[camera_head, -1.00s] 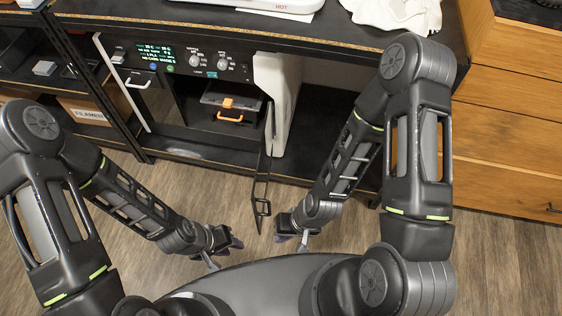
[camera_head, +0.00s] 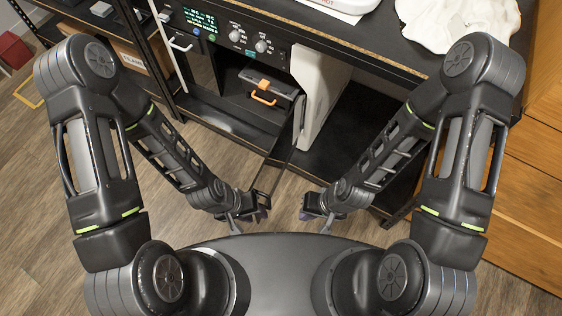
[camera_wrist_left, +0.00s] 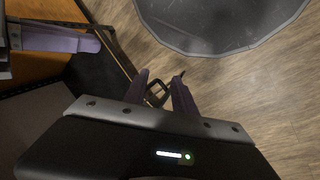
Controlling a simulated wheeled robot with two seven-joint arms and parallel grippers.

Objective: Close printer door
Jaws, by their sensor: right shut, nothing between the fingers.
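The printer (camera_head: 236,39) stands under the worktop, its front open. Its door (camera_head: 284,152) is a thin dark panel seen nearly edge-on, swung out towards me from the right side of the opening. The door's dark frame-like handle (camera_wrist_left: 157,95) shows between and beyond the left fingers in the left wrist view; contact cannot be told. My left gripper (camera_head: 265,203) is open, close to the door's outer end. My right gripper (camera_head: 303,207) is shut and empty, right of the door; its purple fingers also show in the left wrist view (camera_wrist_left: 62,41).
A pale upright panel (camera_head: 320,95) stands right of the printer opening. A box with an orange handle (camera_head: 265,92) sits inside. Shelving is on the left, wooden drawers (camera_head: 535,170) on the right.

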